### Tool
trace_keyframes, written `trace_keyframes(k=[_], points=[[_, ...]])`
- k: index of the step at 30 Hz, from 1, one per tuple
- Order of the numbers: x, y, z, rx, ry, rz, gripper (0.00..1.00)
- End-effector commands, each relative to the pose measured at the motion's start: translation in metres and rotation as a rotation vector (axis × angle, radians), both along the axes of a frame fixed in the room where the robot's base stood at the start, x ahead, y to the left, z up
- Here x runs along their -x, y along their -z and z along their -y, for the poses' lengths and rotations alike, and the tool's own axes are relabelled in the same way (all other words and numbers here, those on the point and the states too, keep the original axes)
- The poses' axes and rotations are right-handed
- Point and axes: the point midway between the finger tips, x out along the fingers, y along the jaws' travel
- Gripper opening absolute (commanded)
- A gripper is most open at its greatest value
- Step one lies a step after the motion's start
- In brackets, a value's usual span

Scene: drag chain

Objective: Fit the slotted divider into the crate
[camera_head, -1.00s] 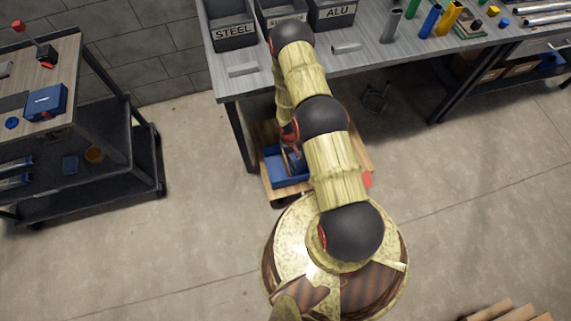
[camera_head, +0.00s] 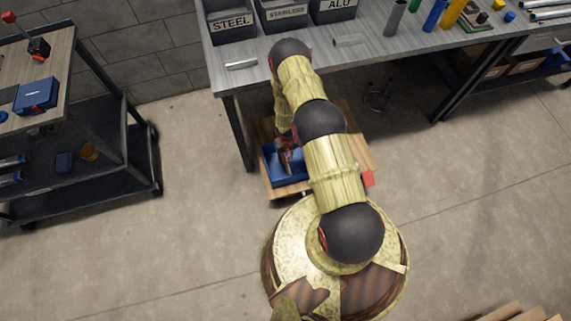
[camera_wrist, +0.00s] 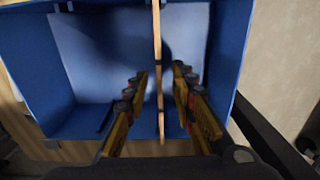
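The blue crate (camera_head: 290,181) sits on a wooden board in front of the workbench, partly hidden by my arm. In the wrist view its walls (camera_wrist: 235,45) surround a pale blue floor. The slotted divider (camera_wrist: 157,45) is a thin wooden strip seen on edge, running lengthwise across the crate's opening. I cannot tell how deep it sits, and its slots are not clear. My gripper (camera_wrist: 160,80) is over the crate with one finger on each side of the divider. Gaps show between both fingers and the strip. In the head view my gripper (camera_head: 285,143) is small and half hidden.
The workbench (camera_head: 375,60) with labelled bins stands behind, and a dark cart (camera_head: 85,160) stands left. The floor between them is clear.

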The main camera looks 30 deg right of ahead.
Motion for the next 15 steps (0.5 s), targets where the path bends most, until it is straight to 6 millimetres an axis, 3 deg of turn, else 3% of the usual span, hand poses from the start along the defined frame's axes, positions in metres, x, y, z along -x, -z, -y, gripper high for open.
trace_keyframes(k=[2,8,15], points=[[0.0001,0.0087,0.0002,0.0,0.001,0.0,0.26],[-0.0002,0.0074,0.0003,0.0,0.001,0.0,0.26],[0.0,0.0073,0.0002,0.0,0.001,0.0,0.13]])
